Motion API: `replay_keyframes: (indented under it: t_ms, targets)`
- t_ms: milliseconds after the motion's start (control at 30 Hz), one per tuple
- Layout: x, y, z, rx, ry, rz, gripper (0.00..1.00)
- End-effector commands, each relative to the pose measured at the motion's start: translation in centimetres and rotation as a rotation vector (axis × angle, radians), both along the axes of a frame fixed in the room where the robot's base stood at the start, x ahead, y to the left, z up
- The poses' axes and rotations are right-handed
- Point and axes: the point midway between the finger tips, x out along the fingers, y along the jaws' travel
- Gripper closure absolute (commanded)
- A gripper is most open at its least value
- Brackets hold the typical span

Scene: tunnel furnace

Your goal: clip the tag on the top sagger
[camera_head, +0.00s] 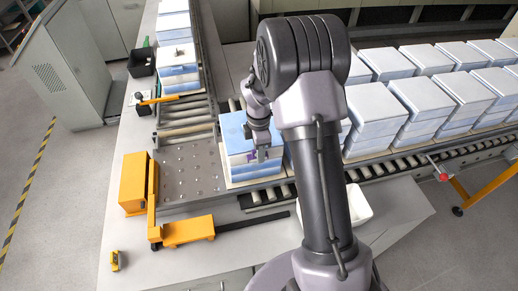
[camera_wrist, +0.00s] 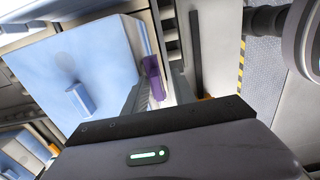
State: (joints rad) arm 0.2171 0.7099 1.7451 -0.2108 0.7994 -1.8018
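The top sagger (camera_head: 234,127) is the blue-topped box on the stack at the end of the roller line. It fills the upper left of the wrist view (camera_wrist: 75,65), with a small pale blue block (camera_wrist: 80,99) on its top face. My gripper (camera_head: 263,154) is low at the stack's right front side. A small purple tag (camera_wrist: 153,78) is between my two fingers (camera_wrist: 160,83), right beside the sagger's edge. It also shows in the head view (camera_head: 252,156). The fingers are apart; whether both press on the tag, or whether it touches the sagger, I cannot tell.
Rows of blue and white sagger stacks (camera_head: 378,107) stand on the conveyor to the right. A roller ball plate (camera_head: 190,170) and yellow pushers (camera_head: 188,231) are left of the stack. A white bin (camera_head: 357,206) is partly behind my arm. The grey table's front is largely clear.

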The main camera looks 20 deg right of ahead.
Motion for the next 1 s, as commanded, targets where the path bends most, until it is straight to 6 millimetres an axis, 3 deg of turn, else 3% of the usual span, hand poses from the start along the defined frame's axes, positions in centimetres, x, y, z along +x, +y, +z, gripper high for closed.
replay_keyframes:
  t_ms: [167, 633, 800, 1000]
  targets:
    - [0.2, -0.1, 1.9, -0.002, -0.006, 0.0, 0.64]
    - [0.0, 0.0, 15.2, -0.001, -0.004, -0.001, 0.64]
    - [0.0, 0.0, 17.2, 0.0, -0.002, 0.0, 0.64]
    - [0.0, 0.0, 17.5, 0.0, -0.001, 0.0, 0.64]
